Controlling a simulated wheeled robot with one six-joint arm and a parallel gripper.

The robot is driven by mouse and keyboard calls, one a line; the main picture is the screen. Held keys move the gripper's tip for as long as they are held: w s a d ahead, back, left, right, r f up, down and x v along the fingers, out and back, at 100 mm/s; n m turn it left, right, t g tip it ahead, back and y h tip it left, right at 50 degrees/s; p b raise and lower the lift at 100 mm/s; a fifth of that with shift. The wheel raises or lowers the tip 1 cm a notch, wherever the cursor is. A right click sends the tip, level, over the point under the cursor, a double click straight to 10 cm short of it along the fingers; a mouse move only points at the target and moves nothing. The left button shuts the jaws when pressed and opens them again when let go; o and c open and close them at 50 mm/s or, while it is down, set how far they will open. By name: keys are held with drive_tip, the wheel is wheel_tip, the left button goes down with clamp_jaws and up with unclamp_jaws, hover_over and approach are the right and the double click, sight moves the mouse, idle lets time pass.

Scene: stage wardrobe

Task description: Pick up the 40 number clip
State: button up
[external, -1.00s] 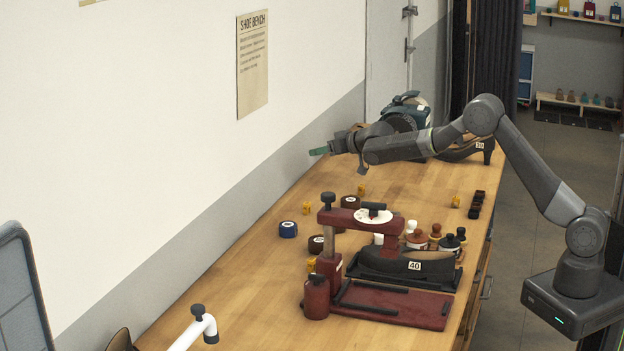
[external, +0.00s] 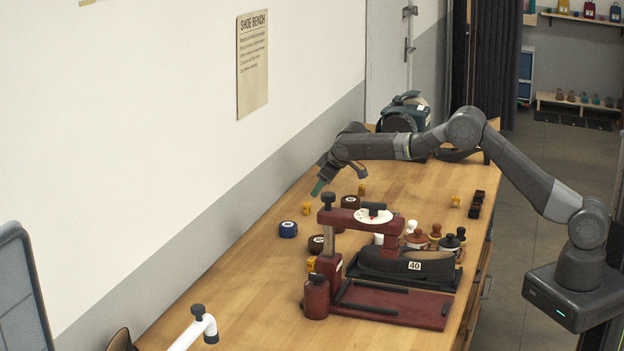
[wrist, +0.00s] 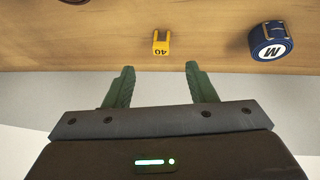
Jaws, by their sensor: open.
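The yellow 40 number clip (wrist: 161,44) stands on the wooden bench in the wrist view, its label upside down there. It appears to be the yellow clip (external: 307,208) beside the blue roll in the external view; its number is too small to read there. My gripper (external: 318,187) is above the bench near the wall, its green fingers tilted down. In the wrist view my gripper (wrist: 160,72) is open and empty. The clip lies beyond the fingertips, in line with the gap between them, and is not touched.
Other yellow clips (external: 362,189) and dark rolls (external: 350,202) stand nearby. A dark red press (external: 330,262) with a black shoe labelled 40 (external: 397,263) occupies the nearer bench. The wall is close on the left.

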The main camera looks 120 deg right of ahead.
sight(308, 204)
drive_tip(key=shift+p+x, duration=1.4)
drive_tip(key=shift+x, duration=2.9)
drive_tip(key=shift+w, duration=0.2)
drive_tip(key=c, duration=1.1)
